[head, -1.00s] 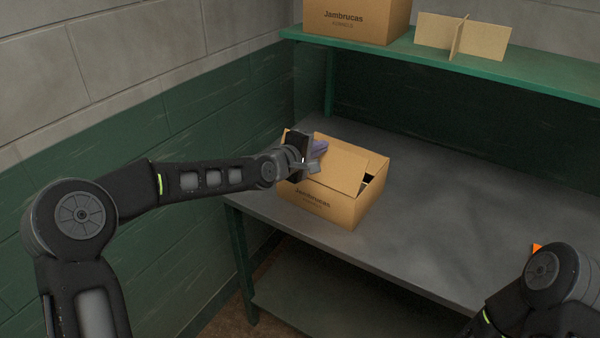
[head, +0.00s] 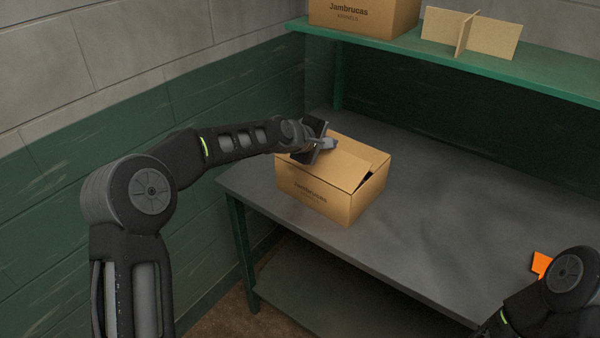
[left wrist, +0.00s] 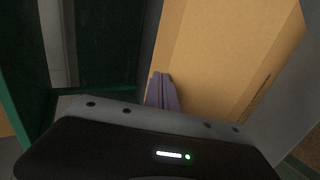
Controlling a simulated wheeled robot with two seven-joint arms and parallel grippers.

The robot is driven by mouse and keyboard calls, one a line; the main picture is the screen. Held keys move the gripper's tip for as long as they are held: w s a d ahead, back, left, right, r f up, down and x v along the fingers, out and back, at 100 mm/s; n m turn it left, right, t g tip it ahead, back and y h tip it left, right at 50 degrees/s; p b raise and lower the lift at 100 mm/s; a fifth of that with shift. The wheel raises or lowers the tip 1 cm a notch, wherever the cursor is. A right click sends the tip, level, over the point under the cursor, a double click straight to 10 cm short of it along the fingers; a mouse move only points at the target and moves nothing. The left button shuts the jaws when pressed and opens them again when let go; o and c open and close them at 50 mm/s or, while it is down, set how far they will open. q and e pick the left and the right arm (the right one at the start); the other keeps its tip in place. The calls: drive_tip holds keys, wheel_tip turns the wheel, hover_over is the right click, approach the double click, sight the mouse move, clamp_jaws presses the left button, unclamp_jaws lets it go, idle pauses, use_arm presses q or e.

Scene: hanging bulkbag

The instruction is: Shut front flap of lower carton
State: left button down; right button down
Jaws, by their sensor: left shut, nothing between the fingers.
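The lower carton (head: 315,197), brown with "Jambrucas" on its front, stands on the grey worktop near its left end. Its front flap (head: 338,170) is folded inward over the top and looks nearly flat. A dark gap shows at the right end of the top. My left gripper (head: 331,143) is shut and empty at the top of the carton, toward its back left; whether it touches is unclear. In the left wrist view its purple-grey fingertips (left wrist: 162,88) lie together beside the brown cardboard (left wrist: 215,55). My right gripper is out of view.
A green shelf (head: 480,57) above holds another carton (head: 365,17) and a cardboard divider (head: 470,32). An orange object (head: 541,263) shows by my right arm. A block wall stands at left.

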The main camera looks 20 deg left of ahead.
use_arm(q)
drive_tip(key=shift+w+d+f, duration=0.25)
drive_tip(key=shift+f, duration=0.3)
drive_tip(key=shift+w+d+f+b, duration=0.1)
drive_tip(key=shift+w+f+b, duration=0.25)
drive_tip(key=shift+f+b, duration=0.25)
drive_tip(key=shift+w+d+f+b, duration=0.1)
drive_tip(key=shift+w+f+b, duration=0.2)
drive_tip(key=shift+f+b, duration=0.3)
drive_tip(key=shift+r, duration=0.2)
drive_tip(key=shift+r+p, duration=0.6)
drive_tip(key=shift+r, duration=0.1)
